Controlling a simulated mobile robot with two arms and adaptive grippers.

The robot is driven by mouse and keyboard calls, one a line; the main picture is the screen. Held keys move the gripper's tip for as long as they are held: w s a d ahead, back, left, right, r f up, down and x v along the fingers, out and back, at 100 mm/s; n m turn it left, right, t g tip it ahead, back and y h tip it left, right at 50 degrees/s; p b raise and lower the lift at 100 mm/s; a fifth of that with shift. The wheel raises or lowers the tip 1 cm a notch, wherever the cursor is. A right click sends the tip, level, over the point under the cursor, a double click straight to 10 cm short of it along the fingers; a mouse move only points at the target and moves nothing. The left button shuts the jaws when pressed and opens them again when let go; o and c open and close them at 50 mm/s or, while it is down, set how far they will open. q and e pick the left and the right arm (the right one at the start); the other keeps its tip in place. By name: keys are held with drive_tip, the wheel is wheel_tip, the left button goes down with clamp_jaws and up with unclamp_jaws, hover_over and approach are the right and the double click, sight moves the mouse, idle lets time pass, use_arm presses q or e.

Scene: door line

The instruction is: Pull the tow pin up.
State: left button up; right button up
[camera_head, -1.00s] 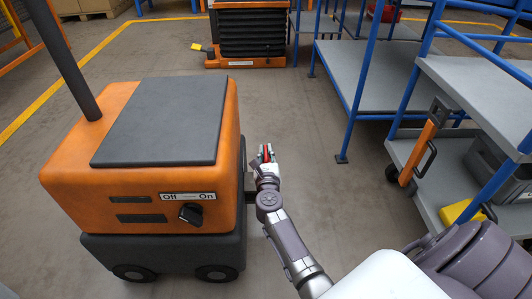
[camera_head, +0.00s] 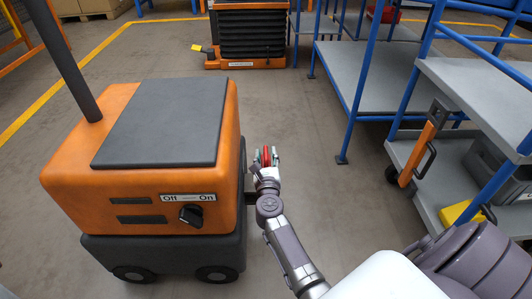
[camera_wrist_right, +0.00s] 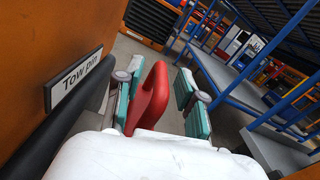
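The red tow pin handle (camera_head: 266,156) shows beside the right side of the orange tug (camera_head: 70,170) in the head view. In the right wrist view the red handle (camera_wrist_right: 152,95) stands between the two teal-padded fingers of my right gripper (camera_wrist_right: 163,92). The left finger is close to the handle, and a clear gap separates it from the right finger, so the gripper is open around it. The "Tow pin" label (camera_wrist_right: 80,74) is on the tug's orange side, left of the gripper. The handle's lower end is hidden. My left gripper is not in view.
The tug has a dark lid (camera_head: 160,120) and an Off/On knob (camera_head: 190,214). A blue-framed cart (camera_head: 375,70) and a grey-shelved cart (camera_head: 440,175) stand to the right. Another orange unit (camera_head: 248,45) is behind. Floor between is clear.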

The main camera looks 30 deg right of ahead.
drive_tip(key=v, duration=1)
drive_tip(key=shift+s+a, duration=0.2)
drive_tip(key=shift+s, duration=0.05)
